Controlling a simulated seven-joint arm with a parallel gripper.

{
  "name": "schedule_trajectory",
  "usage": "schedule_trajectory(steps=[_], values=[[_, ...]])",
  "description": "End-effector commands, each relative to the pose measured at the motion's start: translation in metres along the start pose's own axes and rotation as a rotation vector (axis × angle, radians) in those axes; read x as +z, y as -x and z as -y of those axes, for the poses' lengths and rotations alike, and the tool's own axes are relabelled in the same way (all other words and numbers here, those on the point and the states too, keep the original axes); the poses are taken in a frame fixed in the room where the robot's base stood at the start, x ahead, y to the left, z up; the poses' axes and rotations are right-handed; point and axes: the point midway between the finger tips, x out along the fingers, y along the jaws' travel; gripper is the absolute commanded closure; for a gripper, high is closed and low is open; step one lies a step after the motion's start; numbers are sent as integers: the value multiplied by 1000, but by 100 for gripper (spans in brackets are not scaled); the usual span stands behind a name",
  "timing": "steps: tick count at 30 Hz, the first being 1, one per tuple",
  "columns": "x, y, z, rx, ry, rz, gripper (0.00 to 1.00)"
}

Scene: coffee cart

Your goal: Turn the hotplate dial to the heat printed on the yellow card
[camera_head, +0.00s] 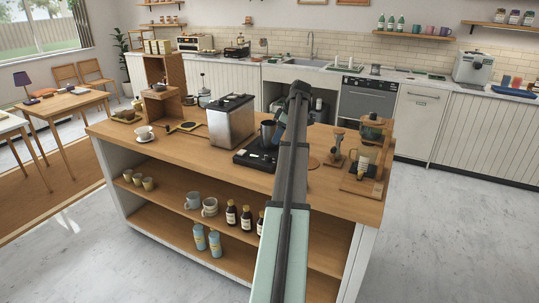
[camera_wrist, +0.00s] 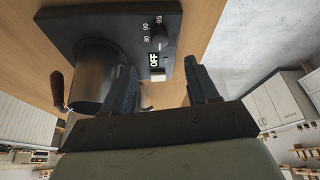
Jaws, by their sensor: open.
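The black hotplate (camera_wrist: 85,20) fills the upper part of the wrist view, and it also shows on the wooden cart in the head view (camera_head: 246,159). Its dark round dial (camera_wrist: 158,40) sits near printed marks 80, 90 and 95. A lit label reading OFF (camera_wrist: 153,60) is beside it. Where the dial points is too small to tell. A metal pitcher (camera_wrist: 95,75) stands on the hotplate. My gripper (camera_wrist: 158,66) is open, its fingers apart with the dial side of the hotplate between and beyond them. I cannot make out the yellow card.
A steel box-shaped machine (camera_head: 232,122) stands left of the hotplate. A grinder (camera_head: 337,148) and a wooden pour-over stand (camera_head: 375,185) are on the right. A white cup (camera_head: 145,133) is at the left. The cart's front edge is close to the hotplate.

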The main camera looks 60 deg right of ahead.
Motion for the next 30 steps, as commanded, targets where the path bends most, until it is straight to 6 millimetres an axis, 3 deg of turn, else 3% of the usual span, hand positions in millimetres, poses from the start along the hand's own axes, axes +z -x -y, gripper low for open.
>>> schedule_trajectory(steps=[6,15,21,30], values=[[0,-41,1,-2,-1,0,41],[0,-85,0,-1,0,0,41],[0,-99,0,1,-1,0,41],[0,-102,0,1,0,0,41]])
